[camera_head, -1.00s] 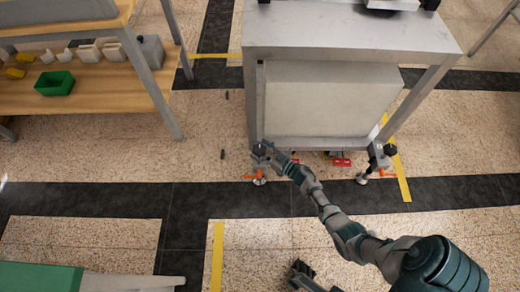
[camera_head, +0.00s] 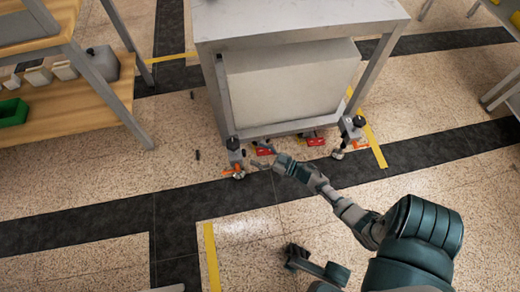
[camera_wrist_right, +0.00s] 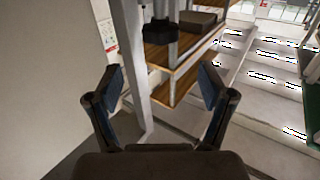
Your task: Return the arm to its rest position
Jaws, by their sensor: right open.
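My right arm comes in from the lower right of the head view and stretches toward the upper left. It ends in my right gripper (camera_head: 265,161), which is small and far off, by the foot of the grey gantry stand. In the right wrist view my right gripper (camera_wrist_right: 160,95) shows close up. Its two dark fingers with blue inner pads stand wide apart, and nothing is between them. I cannot tell from the head view whether it touches the stand.
A grey gantry stand (camera_head: 300,32) with a pale box (camera_head: 290,85) in its frame stands ahead. Red items (camera_head: 315,141) lie beneath it. A wooden bench (camera_head: 85,105) with a green bin (camera_head: 12,112) is at the left. The speckled floor (camera_head: 90,195) between is mostly clear.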

